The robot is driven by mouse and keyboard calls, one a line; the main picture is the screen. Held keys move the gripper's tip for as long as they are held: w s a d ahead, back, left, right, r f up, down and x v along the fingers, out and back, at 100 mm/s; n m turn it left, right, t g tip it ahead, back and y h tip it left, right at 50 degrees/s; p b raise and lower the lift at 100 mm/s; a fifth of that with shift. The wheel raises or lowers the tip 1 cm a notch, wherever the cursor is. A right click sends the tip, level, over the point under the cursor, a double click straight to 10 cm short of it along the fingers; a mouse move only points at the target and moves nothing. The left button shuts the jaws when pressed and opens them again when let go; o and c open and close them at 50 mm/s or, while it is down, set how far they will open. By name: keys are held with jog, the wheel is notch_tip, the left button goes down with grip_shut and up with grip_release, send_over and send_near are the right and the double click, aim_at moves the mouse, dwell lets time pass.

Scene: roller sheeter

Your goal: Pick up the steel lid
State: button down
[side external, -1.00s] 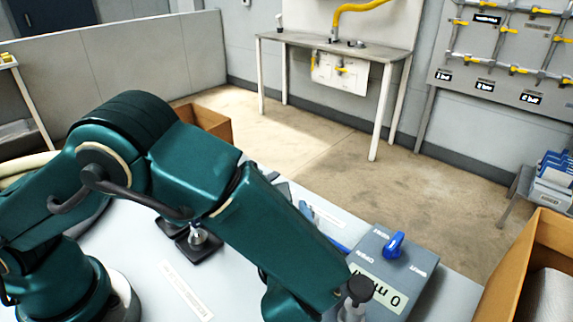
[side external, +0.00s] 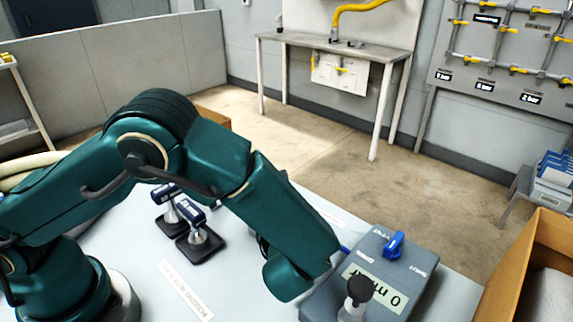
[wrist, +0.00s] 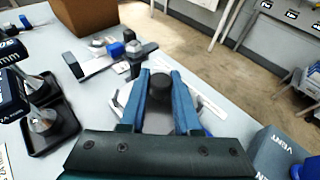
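In the wrist view a round black knob (wrist: 159,86) shows between the two blue fingers of my gripper (wrist: 160,82), with a pale grey surface below it that may be the steel lid. The lid's rim cannot be made out clearly. The fingers stand apart on either side of the knob, and I see no clear grip on it. In the side view my forearm and wrist hide the gripper and whatever is under it.
A grey box with a display (side external: 375,278) and blue knob stands at the right, with a black-topped steel post (side external: 356,297) in front.

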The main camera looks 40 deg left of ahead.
jog(key=shift+r, duration=0.1)
jog(key=shift+r, duration=0.4)
jog(key=r, duration=0.3)
jog(key=shift+s+a+r, duration=0.1)
jog(key=shift+a+r, duration=0.2)
jog(key=shift+r, duration=0.05)
jog(key=s+a+r, duration=0.3)
jog(key=a+r, duration=0.3)
jog(key=a, duration=0.3)
notch_tip(320, 180, up, 10)
jog(key=s+d+m+t+h, duration=0.1)
jog(key=s+m+t+h, duration=0.1)
jog(key=m+h, duration=0.3)
jog(key=shift+d+m+t+h, duration=0.3)
jog(key=shift+t+h, duration=0.1)
jog(key=shift+t, duration=0.4)
jog(key=shift+f, duration=0.1)
